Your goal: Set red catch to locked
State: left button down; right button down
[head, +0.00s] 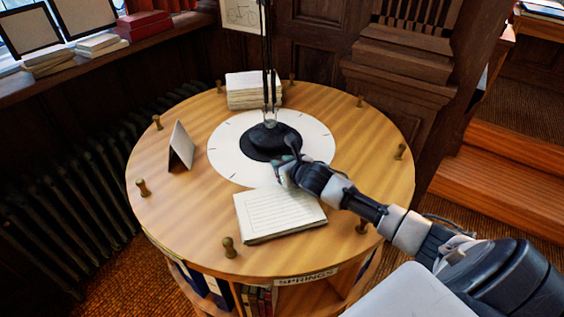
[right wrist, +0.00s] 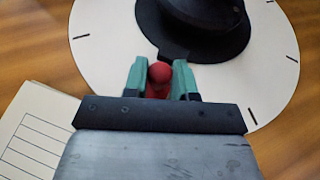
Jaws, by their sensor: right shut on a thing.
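The red catch (right wrist: 160,73) shows as a round red knob between the two green fingers of my right gripper (right wrist: 161,80) in the right wrist view. The fingers are closed on its sides, and its lower part is partly hidden. It sits at the near edge of the black lamp base (right wrist: 200,25), on the white marked dial (right wrist: 265,80). In the head view my right gripper (head: 284,176) reaches to the front of the black base (head: 262,142), and the catch is hidden there. The catch's setting cannot be told. My left gripper is not in view.
A lined notepad (head: 280,212) lies just in front of my right gripper on the round wooden table (head: 180,225). A folded card (head: 181,147) stands at the left and a stack of papers (head: 252,92) at the back. Several brass pegs ring the table's edge.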

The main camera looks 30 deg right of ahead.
jog(key=shift+s+a+p, duration=0.25)
jog(key=shift+s+a, duration=0.05)
jog(key=shift+s, duration=0.35)
jog(key=shift+s+a+p, duration=0.2)
jog(key=shift+s+a, duration=0.05)
jog(key=shift+s, duration=0.35)
jog(key=shift+f, duration=0.15)
jog(key=c, duration=0.9)
grip_release()
jog(key=shift+s, duration=0.15)
jog(key=shift+s, duration=0.2)
jog(key=b+v, duration=0.2)
jog(key=v, duration=0.6)
jog(key=shift+s+r, duration=0.2)
jog(key=shift+v, duration=0.9)
jog(key=shift+r, duration=0.1)
